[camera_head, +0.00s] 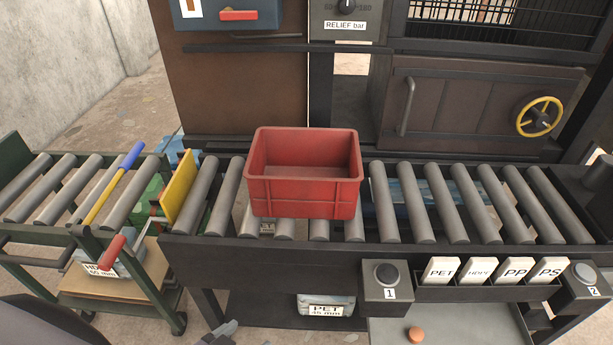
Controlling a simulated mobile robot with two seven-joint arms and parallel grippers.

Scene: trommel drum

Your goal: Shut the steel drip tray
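A flat grey steel tray (455,328), which I take to be the drip tray, shows below the front of the roller conveyor at the bottom right. It sticks out toward me from under the conveyor frame, and the picture's lower edge cuts it off. A round orange knob or ball (416,334) shows at its near part. A small part of what looks like my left gripper (222,334) shows at the bottom edge, left of the tray and apart from it. Its fingers are too little in view to tell their state. My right gripper is not in view.
A red crate (305,190) stands on the rollers. Button box 1 (387,279) and label cards (478,270) hang on the conveyor front above the tray. A green-framed roller cart (95,240) stands at the left. A PET-labelled block (326,306) sits below the conveyor.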

